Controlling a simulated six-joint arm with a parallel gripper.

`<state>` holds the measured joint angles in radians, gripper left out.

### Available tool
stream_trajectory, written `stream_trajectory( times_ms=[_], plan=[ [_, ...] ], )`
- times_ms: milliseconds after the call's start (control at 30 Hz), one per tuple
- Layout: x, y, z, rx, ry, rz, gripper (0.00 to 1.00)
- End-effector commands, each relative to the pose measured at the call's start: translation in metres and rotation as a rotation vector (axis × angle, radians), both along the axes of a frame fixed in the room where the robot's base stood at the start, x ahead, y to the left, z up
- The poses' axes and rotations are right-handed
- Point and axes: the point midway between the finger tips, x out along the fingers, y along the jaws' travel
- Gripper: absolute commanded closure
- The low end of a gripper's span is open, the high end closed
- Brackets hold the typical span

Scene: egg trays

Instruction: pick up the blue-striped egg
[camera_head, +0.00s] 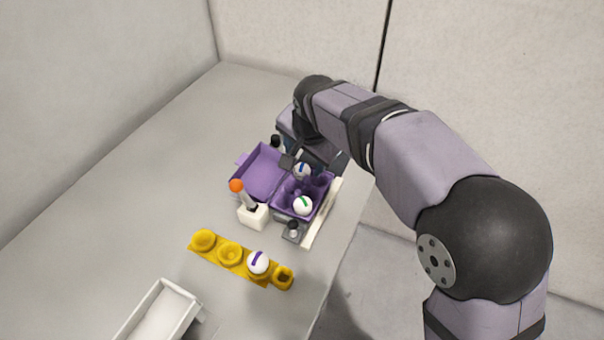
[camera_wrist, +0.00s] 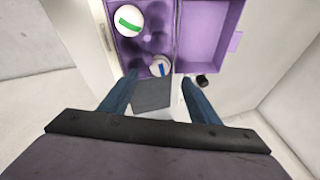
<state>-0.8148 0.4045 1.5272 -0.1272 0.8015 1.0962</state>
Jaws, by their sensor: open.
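The blue-striped egg (camera_head: 302,171) is white with a blue band and sits in a cup of the purple egg carton (camera_head: 322,203), on the side by my arm. It also shows in the wrist view (camera_wrist: 160,66), at the carton's near edge, just beyond and between my fingertips. My gripper (camera_wrist: 158,80) is open, with one finger on each side and nothing between them. In the head view my gripper (camera_head: 289,160) is beside the egg, partly hidden by my wrist.
A green-striped egg (camera_head: 303,206) sits in the same carton, whose lid (camera_head: 262,172) lies open. A white holder (camera_head: 253,216) with an orange-topped tool stands close by. A yellow tray (camera_head: 232,266) holds a purple-striped egg (camera_head: 258,262). A white bin (camera_head: 160,313) stands at lower left.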

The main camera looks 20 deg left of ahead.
Motion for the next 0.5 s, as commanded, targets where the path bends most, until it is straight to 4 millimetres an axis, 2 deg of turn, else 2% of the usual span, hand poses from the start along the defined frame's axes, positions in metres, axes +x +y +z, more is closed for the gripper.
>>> stream_trajectory(
  times_ms=[167, 367, 500],
  plan=[
    [0.005, 0.002, -0.014, -0.002, 0.003, 0.0, 0.44],
    [0.007, 0.003, -0.018, -0.002, 0.001, 0.0, 0.44],
    [0.011, 0.006, -0.028, -0.005, 0.003, 0.0, 0.44]
  ],
)
